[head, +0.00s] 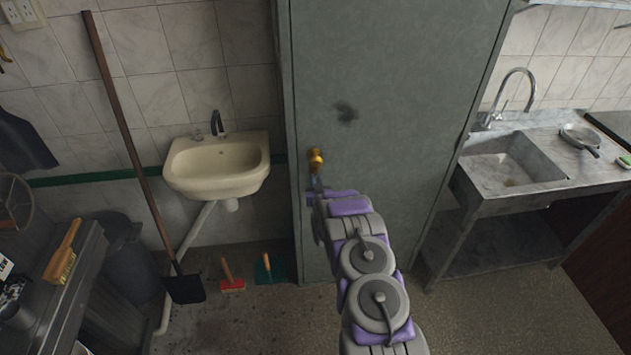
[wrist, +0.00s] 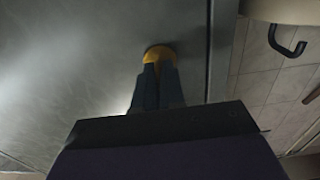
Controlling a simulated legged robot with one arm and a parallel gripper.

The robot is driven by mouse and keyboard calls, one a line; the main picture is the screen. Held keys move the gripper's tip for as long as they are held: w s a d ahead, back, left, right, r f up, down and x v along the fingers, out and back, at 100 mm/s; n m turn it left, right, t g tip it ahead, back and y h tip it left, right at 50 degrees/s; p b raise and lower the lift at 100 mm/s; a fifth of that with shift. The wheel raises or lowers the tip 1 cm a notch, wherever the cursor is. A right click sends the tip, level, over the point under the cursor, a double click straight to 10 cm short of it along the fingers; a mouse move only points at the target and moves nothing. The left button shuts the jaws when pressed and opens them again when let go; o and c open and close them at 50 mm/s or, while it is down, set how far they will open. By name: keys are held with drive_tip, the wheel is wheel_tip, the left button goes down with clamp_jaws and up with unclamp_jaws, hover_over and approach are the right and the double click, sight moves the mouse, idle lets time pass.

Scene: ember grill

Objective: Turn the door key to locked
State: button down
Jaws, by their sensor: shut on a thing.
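The grey metal door (head: 400,120) stands upright in the middle of the head view and looks closed. A yellow-gold key fitting (head: 316,156) sits near its left edge. It also shows in the wrist view (wrist: 159,51), just beyond my fingertips. My gripper (head: 316,184) reaches up to the fitting from below in the head view. In the wrist view, its two dark fingers (wrist: 156,80) are close together and shut on the door key at the fitting. The fingers hide most of the key, so I cannot tell its turn angle.
A cream washbasin (head: 217,168) hangs on the tiled wall left of the door. A long-handled shovel (head: 184,288) and a red brush (head: 232,284) are below. A stone sink counter (head: 510,180) stands at right. Open floor lies before the door.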

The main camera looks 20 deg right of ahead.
drive_tip(key=shift+m, duration=0.3)
drive_tip(key=m, duration=0.4)
drive_tip(key=shift+d, duration=0.1)
drive_tip(key=m, duration=0.4)
drive_tip(key=shift+m, duration=0.4)
drive_tip(key=m+b, duration=0.1)
drive_tip(key=m, duration=0.3)
drive_tip(key=shift+m, duration=0.3)
drive_tip(key=shift+m+b, duration=0.3)
drive_tip(key=shift+m, duration=1.6)
drive_tip(key=shift+s+f, duration=0.1)
drive_tip(key=c, duration=1.3)
unclamp_jaws()
drive_tip(key=shift+d, duration=0.15)
